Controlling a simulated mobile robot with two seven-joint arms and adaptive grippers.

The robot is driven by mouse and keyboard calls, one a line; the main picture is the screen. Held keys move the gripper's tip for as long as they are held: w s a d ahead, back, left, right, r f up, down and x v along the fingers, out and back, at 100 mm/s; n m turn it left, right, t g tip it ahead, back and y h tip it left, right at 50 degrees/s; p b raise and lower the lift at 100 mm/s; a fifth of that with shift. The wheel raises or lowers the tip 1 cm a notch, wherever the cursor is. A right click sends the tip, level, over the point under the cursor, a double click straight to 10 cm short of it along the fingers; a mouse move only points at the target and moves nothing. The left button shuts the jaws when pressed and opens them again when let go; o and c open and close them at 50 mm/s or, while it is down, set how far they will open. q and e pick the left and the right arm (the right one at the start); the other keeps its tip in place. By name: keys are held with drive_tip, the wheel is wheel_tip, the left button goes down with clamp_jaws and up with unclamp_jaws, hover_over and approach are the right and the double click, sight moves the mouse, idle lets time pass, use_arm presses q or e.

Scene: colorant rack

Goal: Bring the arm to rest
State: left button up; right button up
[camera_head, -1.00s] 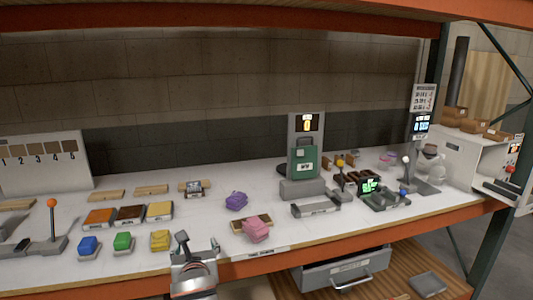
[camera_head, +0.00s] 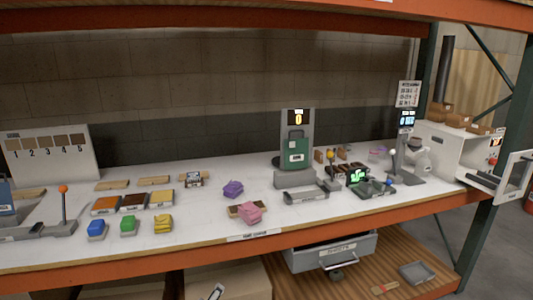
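Neither of my grippers shows in the head view, and no part of my arms can be made out. Whether they are open or shut is hidden. The white bench top (camera_head: 200,217) in front of me has no arm over it. Blue (camera_head: 96,229), green (camera_head: 128,225) and yellow (camera_head: 163,223) lumps sit in a row near its front edge. A purple lump (camera_head: 232,188) and a pink lump (camera_head: 249,211) lie further right.
A green container (camera_head: 298,152) stands at a display post. An orange-knobbed lever (camera_head: 63,205) is at left. Orange, brown and yellow trays (camera_head: 133,202) lie behind the lumps. An orange beam (camera_head: 190,262) edges the bench; a grey drawer (camera_head: 325,254) sits below. A white machine (camera_head: 465,155) stands right.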

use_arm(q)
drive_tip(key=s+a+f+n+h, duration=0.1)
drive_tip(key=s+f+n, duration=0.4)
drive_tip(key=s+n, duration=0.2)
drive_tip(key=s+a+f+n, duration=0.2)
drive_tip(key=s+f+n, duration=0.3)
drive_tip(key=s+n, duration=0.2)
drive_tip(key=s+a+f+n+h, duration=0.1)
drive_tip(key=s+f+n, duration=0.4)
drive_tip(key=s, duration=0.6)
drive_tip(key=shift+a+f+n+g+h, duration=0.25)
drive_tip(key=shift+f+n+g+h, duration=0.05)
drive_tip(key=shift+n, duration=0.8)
